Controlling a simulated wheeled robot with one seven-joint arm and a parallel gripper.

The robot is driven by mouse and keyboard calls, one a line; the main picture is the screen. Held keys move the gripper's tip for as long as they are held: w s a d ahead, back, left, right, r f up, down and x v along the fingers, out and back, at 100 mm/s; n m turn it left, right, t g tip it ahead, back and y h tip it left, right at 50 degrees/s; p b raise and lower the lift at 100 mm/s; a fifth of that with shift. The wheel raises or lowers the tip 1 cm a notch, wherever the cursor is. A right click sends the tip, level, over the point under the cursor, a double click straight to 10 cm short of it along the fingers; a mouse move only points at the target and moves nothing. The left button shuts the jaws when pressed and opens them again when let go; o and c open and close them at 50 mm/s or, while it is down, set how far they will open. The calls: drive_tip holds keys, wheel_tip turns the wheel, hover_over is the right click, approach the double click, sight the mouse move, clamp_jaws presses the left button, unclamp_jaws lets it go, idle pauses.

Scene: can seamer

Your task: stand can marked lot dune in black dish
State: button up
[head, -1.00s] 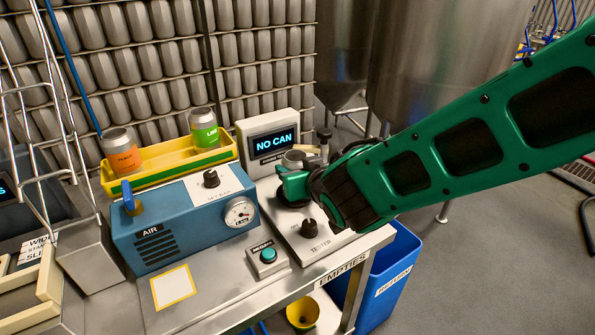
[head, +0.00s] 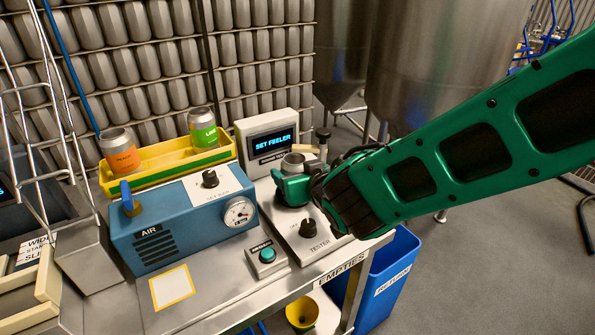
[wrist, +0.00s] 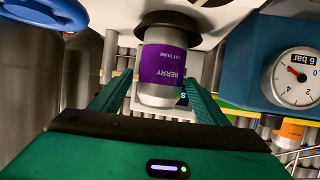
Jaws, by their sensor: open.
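The can marked lot dune (wrist: 163,65) has a silver body and a purple label reading BERRY, LOT DUNE. The wrist view shows it upside down, with the can's base at the black dish (wrist: 180,18), so it stands upright there. In the head view its silver top (head: 293,160) shows above my gripper (head: 291,184), which hides its label. The black dish shows only in part there. My gripper (wrist: 158,88) is open, with one finger on each side of the can.
The tester's screen (head: 273,142) reads SET FEELER. A yellow tray (head: 165,167) behind holds an orange-labelled can (head: 120,152) and a green-labelled can (head: 204,128). A blue air box with a gauge (head: 240,212) stands to the left. A blue return bin (head: 392,275) is below right.

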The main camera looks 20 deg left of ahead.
drive_tip(key=v, duration=1.1)
